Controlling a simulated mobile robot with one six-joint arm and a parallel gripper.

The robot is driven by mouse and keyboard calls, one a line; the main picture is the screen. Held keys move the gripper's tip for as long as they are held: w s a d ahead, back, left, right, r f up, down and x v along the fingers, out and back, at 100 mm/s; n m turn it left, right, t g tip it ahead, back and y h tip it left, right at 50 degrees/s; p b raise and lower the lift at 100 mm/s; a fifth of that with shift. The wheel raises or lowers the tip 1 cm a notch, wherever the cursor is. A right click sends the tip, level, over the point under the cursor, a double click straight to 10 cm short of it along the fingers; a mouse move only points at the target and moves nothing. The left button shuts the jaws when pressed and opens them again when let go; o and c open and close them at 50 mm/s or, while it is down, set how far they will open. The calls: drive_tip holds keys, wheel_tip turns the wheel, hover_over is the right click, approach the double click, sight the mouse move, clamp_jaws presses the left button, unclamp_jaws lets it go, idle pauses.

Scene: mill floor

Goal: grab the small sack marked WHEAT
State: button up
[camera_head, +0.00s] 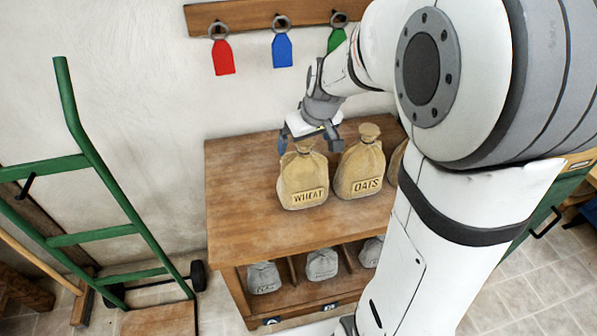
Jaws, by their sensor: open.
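The small tan sack marked WHEAT (302,182) stands upright on top of a wooden cabinet (240,180). A similar sack marked OATS (360,172) stands close beside it on the right. My gripper (309,146) is open at the top of the WHEAT sack, with one finger on the left and one on the right of its neck. The gripper partly hides the sack's tied top. I cannot tell whether the fingers touch it.
Another sack (397,163) is mostly hidden behind my arm. Several grey sacks (322,264) sit in the cabinet's lower compartments. Red (222,57), blue (282,50) and green tags hang on the wall rack. A green hand truck (100,190) stands at left. The cabinet top's left side is clear.

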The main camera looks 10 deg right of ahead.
drive_tip(key=x, duration=0.3)
drive_tip(key=shift+w+f, duration=0.2)
drive_tip(key=shift+w, duration=0.1)
drive_tip(key=c, duration=1.9)
drive_tip(key=shift+d+r, duration=0.1)
drive_tip(key=shift+c, duration=0.3)
